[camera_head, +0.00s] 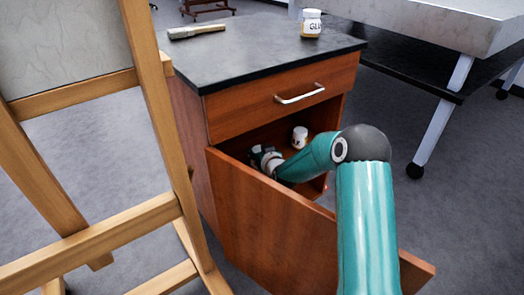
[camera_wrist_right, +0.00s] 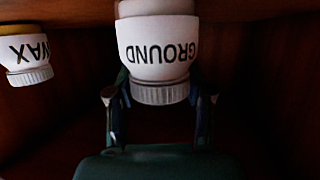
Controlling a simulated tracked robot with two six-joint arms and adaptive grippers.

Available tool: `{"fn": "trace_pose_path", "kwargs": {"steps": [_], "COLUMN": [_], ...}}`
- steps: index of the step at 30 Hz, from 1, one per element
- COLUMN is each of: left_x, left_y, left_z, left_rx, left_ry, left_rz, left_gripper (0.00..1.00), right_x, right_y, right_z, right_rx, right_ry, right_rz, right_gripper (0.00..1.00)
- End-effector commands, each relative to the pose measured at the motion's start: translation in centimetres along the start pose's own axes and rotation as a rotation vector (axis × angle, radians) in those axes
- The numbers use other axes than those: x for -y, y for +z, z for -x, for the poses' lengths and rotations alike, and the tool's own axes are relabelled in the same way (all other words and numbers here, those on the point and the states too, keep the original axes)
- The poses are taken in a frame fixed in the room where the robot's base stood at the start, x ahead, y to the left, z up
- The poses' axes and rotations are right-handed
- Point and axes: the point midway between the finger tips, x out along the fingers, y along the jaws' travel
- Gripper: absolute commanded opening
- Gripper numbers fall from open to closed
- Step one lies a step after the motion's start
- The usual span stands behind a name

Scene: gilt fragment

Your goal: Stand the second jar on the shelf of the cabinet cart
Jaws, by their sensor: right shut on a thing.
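The cabinet cart (camera_head: 226,118) stands in the middle of the head view, its lower door (camera_head: 300,225) swung open towards me. My right gripper (camera_head: 262,158) reaches inside the lower compartment. In the wrist view, which is upside down, its fingers (camera_wrist_right: 159,108) are shut on a white jar marked GROUND (camera_wrist_right: 157,45), near its ribbed lid. Whether its base touches the shelf (camera_wrist_right: 90,10) cannot be told. A white jar marked WAX (camera_wrist_right: 27,52) stands beside it on the shelf; it also shows in the head view (camera_head: 299,138). My left gripper is out of view.
The drawer (camera_head: 285,95) above the compartment is shut. A wooden easel (camera_head: 160,120) stands close on the left. A metal table (camera_head: 440,20) is at the back right.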

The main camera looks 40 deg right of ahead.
Motion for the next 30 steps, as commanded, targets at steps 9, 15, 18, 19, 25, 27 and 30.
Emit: {"fn": "trace_pose_path", "kwargs": {"steps": [9, 15, 18, 19, 25, 27, 30], "left_x": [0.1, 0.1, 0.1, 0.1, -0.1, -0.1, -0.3], "left_y": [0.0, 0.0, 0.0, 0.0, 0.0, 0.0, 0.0], "left_z": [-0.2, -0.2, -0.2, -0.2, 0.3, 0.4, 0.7], "left_rx": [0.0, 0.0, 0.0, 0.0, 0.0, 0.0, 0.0], "left_ry": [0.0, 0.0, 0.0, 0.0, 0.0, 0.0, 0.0], "left_rz": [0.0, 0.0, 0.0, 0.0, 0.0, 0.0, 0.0], "left_gripper": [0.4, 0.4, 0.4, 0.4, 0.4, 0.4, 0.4], "right_x": [0.0, 0.0, -0.1, -0.1, -0.1, -0.1, -0.1], "right_y": [0.2, 0.2, 0.2, 0.2, -0.2, -0.1, -0.2], "right_z": [0.0, 0.0, 0.0, 0.0, 0.3, 1.0, 2.4], "right_rx": [0.0, 0.001, 0.001, 0.001, 0.001, 0.003, 0.002], "right_ry": [0.0, 0.0, 0.0, 0.0, 0.001, 0.0, 0.001], "right_rz": [0.0, 0.0, 0.0, 0.0, 0.0, 0.0, 0.0], "right_gripper": [0.58, 0.77, 0.77, 0.77, 0.77, 0.77, 0.77]}}
